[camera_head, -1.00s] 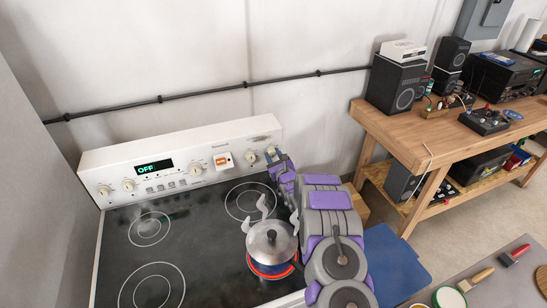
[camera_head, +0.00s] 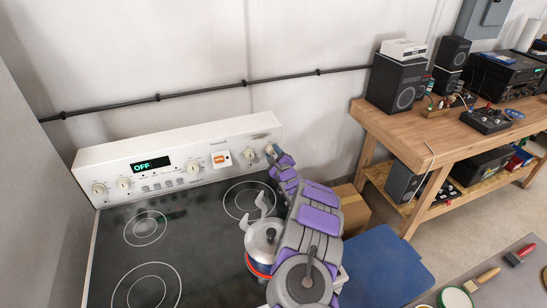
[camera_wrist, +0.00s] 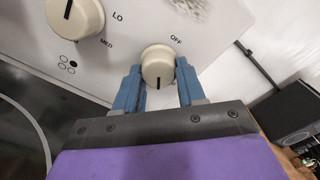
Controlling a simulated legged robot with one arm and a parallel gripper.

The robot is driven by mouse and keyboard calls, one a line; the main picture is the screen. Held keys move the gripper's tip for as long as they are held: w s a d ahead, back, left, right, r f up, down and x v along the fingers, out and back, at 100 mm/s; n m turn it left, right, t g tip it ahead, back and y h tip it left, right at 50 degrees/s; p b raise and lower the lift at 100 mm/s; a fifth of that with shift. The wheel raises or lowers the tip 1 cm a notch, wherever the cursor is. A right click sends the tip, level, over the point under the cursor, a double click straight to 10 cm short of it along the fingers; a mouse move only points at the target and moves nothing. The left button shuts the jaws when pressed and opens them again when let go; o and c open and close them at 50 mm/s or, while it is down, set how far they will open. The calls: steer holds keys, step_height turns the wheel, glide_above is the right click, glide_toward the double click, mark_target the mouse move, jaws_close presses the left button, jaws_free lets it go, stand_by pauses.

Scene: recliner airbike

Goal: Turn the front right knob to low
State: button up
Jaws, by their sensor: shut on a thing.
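The cream knob (camera_wrist: 157,66) at the right end of the stove's back panel is between the two blue fingers of my gripper (camera_wrist: 158,92), which is shut on its sides. Its dark pointer line faces down in the wrist view; the word OFF is printed above right of it. In the head view my gripper (camera_head: 272,150) is at the panel's right end and largely hides this knob. A second cream knob (camera_wrist: 75,17) sits to its left, with LO and MED beside it and a burner diagram below; it also shows in the head view (camera_head: 249,154).
The stove's display (camera_head: 150,165) reads OFF. A wooden bench (camera_head: 420,135) with speakers stands at right. A black cable (camera_head: 200,90) runs along the wall.

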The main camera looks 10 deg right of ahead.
steer(key=n+b, duration=0.3)
steer(key=n, duration=0.1)
steer(key=shift+f+n, duration=0.15)
steer(key=shift+n, duration=0.15)
steer(key=n+b, duration=0.1)
steer(key=n, duration=0.2)
steer(key=shift+a+n+b, duration=0.1)
steer(key=shift+n+b, duration=0.3)
steer(key=n+b, duration=0.1)
steer(key=n, duration=0.4)
steer(key=shift+s+n, duration=0.1)
steer(key=shift+n, duration=1.6)
steer(key=o, duration=0.7)
steer(key=shift+c, duration=0.2)
steer(key=o, duration=0.4)
steer(key=shift+a, duration=0.15)
steer(key=shift+r, duration=0.3)
